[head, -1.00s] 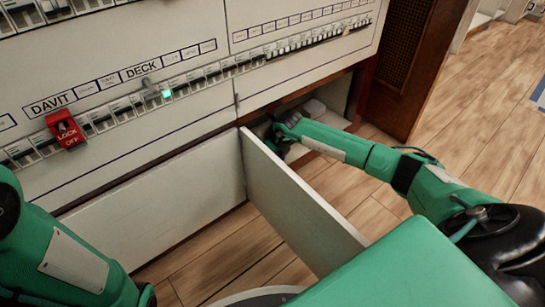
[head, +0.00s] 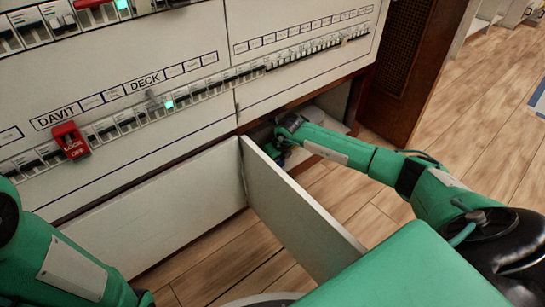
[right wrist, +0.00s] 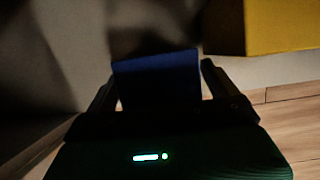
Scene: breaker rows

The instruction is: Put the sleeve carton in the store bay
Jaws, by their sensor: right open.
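My right arm reaches past the open cabinet door into the low bay (head: 335,118) in the head view. My right gripper (right wrist: 158,80) is open inside the dim bay. A dark blue box-shaped thing (right wrist: 157,82), possibly the sleeve carton, stands between its fingers in the right wrist view. I cannot tell whether the fingers touch it. A small bit of blue (head: 284,156) also shows beside the gripper in the head view. Most of the gripper there is hidden behind the door and my own wrist. My left arm is at the lower left; its gripper is out of view.
The white door (head: 295,205) stands swung out just left of my right arm. A yellow block (right wrist: 280,25) is close to the right of the gripper. The breaker panel (head: 150,120) with a red lock-off tag (head: 70,141) rises above. Wooden floor (head: 440,130) is clear at right.

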